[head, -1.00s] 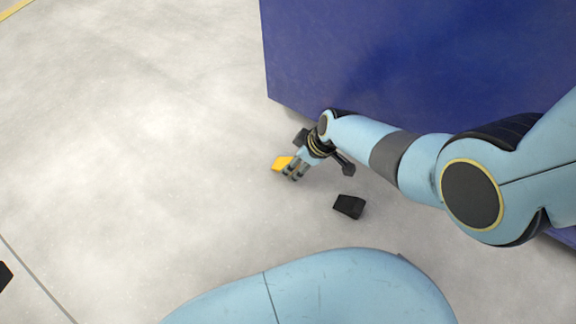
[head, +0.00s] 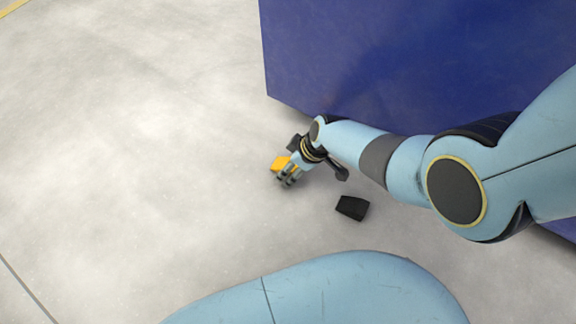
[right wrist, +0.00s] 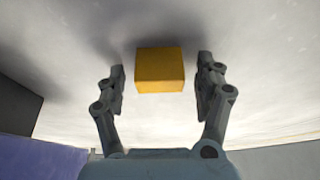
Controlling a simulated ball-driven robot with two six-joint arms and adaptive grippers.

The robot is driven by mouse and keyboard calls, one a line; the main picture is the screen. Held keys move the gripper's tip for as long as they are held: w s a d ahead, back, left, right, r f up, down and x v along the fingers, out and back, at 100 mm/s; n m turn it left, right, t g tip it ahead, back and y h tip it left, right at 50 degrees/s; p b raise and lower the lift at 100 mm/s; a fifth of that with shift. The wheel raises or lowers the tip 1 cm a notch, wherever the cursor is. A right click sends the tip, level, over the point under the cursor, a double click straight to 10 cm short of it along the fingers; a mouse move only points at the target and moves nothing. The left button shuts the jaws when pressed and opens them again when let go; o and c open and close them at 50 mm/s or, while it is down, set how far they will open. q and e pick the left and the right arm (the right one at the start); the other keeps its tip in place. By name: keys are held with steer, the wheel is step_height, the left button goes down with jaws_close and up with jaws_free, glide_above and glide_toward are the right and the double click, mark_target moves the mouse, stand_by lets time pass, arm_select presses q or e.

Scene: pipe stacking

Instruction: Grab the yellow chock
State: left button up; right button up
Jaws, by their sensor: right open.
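The yellow chock (head: 281,163) lies on the grey floor, partly hidden behind my right gripper (head: 286,180) in the head view. In the right wrist view the chock (right wrist: 160,70) shows as a yellow block between the two fingertips of my right gripper (right wrist: 160,82). The fingers are spread, with a gap on each side of the chock, and do not appear to touch it. My left gripper is not in view.
A large blue box-like block (head: 420,60) stands close behind my right arm. A black chock (head: 352,208) lies on the floor to the right of the gripper. The floor to the left is clear.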

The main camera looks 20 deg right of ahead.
steer(key=c, duration=1.3)
steer(key=shift+r, duration=0.1)
